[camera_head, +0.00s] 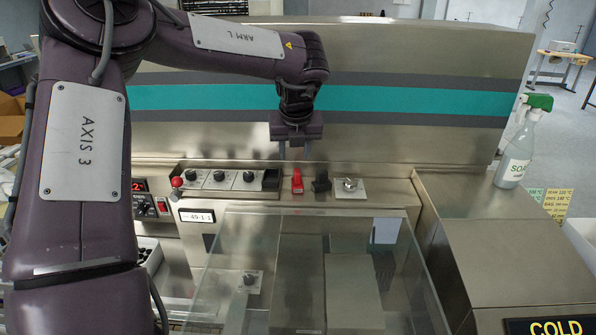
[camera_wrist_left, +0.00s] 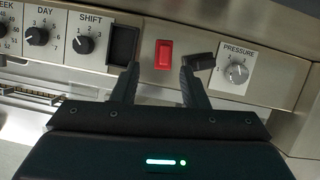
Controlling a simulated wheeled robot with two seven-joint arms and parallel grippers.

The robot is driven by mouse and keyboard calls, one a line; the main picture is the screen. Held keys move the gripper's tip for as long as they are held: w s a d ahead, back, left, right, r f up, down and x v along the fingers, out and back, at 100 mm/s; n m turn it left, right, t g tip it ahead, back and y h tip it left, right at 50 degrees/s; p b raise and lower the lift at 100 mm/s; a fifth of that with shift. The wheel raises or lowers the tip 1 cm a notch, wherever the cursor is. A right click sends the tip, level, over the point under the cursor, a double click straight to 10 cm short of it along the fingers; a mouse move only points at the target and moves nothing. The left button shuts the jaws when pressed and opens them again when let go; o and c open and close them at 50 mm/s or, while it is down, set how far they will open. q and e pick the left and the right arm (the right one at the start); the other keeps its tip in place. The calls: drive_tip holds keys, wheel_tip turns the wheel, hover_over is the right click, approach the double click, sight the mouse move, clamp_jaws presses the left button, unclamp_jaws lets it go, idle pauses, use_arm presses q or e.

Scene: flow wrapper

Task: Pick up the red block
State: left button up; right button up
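The red block (camera_head: 297,181) is a small bright red piece on the sloped metal control panel. It also shows in the left wrist view (camera_wrist_left: 164,54), upright between a black recess and a black block. My left gripper (camera_head: 295,153) is above the red block in the head view, pointing down at the panel. In the left wrist view its two fingers (camera_wrist_left: 160,82) are spread apart with nothing between them, and the red block lies beyond the gap, in line with it. I cannot tell the exact distance. My right gripper is in neither view.
The black block (camera_head: 322,182) sits just right of the red one, near my right-hand fingertip in the wrist view. Dial knobs (camera_head: 220,177) line the left, and the pressure knob (camera_head: 349,185) the right. A clear cover (camera_head: 230,270) lies in front. A soap bottle (camera_head: 515,155) stands at right.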

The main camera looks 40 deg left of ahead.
sight(297, 171)
use_arm(q)
drive_tip(key=shift+w+f+p, duration=0.1)
drive_tip(key=shift+f+p, duration=0.3)
drive_tip(key=shift+f, duration=0.35)
drive_tip(key=shift+f+p, duration=0.25)
drive_tip(key=shift+p, duration=0.05)
drive_tip(key=p+x, duration=0.1)
drive_tip(key=x, duration=0.1)
drive_tip(key=p+x, duration=0.2)
drive_tip(key=shift+w+d+f, duration=0.15)
drive_tip(key=shift+w, duration=0.15)
drive_tip(key=shift+w+f, duration=0.15)
drive_tip(key=shift+f, duration=0.3)
drive_tip(key=shift+c, duration=0.9)
clamp_jaws()
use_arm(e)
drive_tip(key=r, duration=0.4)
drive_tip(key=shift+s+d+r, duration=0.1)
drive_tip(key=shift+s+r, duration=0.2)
